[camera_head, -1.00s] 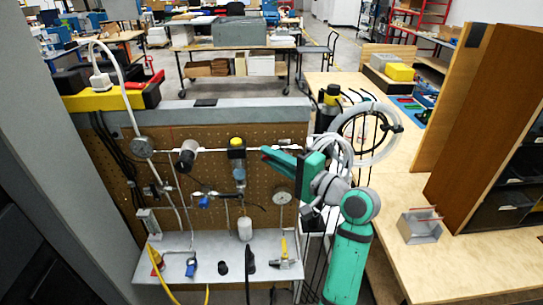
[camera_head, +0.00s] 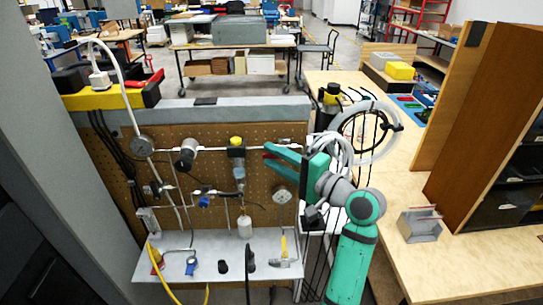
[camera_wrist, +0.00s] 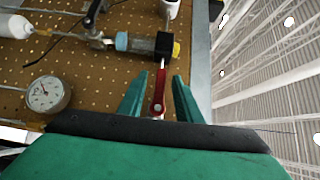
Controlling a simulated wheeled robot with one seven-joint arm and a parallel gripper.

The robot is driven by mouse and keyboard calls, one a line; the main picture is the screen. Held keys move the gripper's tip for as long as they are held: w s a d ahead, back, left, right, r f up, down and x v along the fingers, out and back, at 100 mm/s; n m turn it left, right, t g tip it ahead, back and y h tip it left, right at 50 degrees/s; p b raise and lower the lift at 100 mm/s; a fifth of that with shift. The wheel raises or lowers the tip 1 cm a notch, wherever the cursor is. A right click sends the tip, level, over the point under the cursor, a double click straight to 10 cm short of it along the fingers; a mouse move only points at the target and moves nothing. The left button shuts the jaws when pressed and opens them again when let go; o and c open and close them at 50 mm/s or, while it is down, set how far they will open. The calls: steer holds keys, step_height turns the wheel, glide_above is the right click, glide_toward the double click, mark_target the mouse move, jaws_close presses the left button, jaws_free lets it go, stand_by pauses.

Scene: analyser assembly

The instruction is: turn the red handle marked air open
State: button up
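The red handle (camera_wrist: 159,92) shows in the wrist view on a metal fitting beside a black block with a yellow knob. Its marking cannot be read. My gripper (camera_wrist: 158,80) is open, with one teal finger on each side of the handle and a gap visible on both sides. In the head view, my gripper (camera_head: 268,154) is at the right part of the pegboard panel, with its fingers pointing left and spread apart. Only a small bit of red shows between them there.
The pegboard (camera_head: 270,220) carries pipes, valves and a round gauge (camera_wrist: 46,94) near my gripper. A yellow-topped regulator (camera_head: 237,152) is just left of the fingers. A grey shelf (camera_head: 215,250) is below. Coiled white tubing (camera_head: 372,135) hangs at the right.

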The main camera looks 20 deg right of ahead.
steer(key=v, duration=0.9)
steer(key=shift+s, duration=0.2)
steer(key=shift+d, duration=0.15)
steer(key=w+a+f+m+t+h, duration=0.1)
steer(key=a+f+h, duration=0.2)
steer(key=f, duration=0.7)
steer(key=w+a+f+m+h, duration=0.15)
steer(key=a+f, duration=0.25)
steer(key=f, duration=0.5)
steer(key=s+a+f+g+h, duration=0.1)
steer(key=s+a+f+h, duration=0.2)
steer(key=f, duration=0.4)
steer(key=s+a+f+h, duration=0.1)
steer(key=s+a+f, duration=0.3)
steer(key=s+f, duration=0.25)
steer(key=s+a+f+n+g+h, duration=0.1)
steer(key=s+a+f+n, duration=0.2)
steer(key=s, duration=0.4)
steer(key=s+a+f+n+h, duration=0.1)
steer(key=s+a+f+n, duration=0.15)
steer(key=s, duration=0.35)
steer(key=s+a+r+n+y, duration=0.1)
steer(key=s+a+r+n, duration=0.1)
steer(key=s, duration=0.5)
steer(key=s+a+r+n+y, duration=0.1)
steer(key=s+a+r+n, duration=0.2)
steer(key=s+n, duration=0.4)
steer(key=shift+s+a+r+t, duration=0.25)
steer(key=shift+s+r+t, duration=0.15)
steer(key=shift+s+r, duration=0.35)
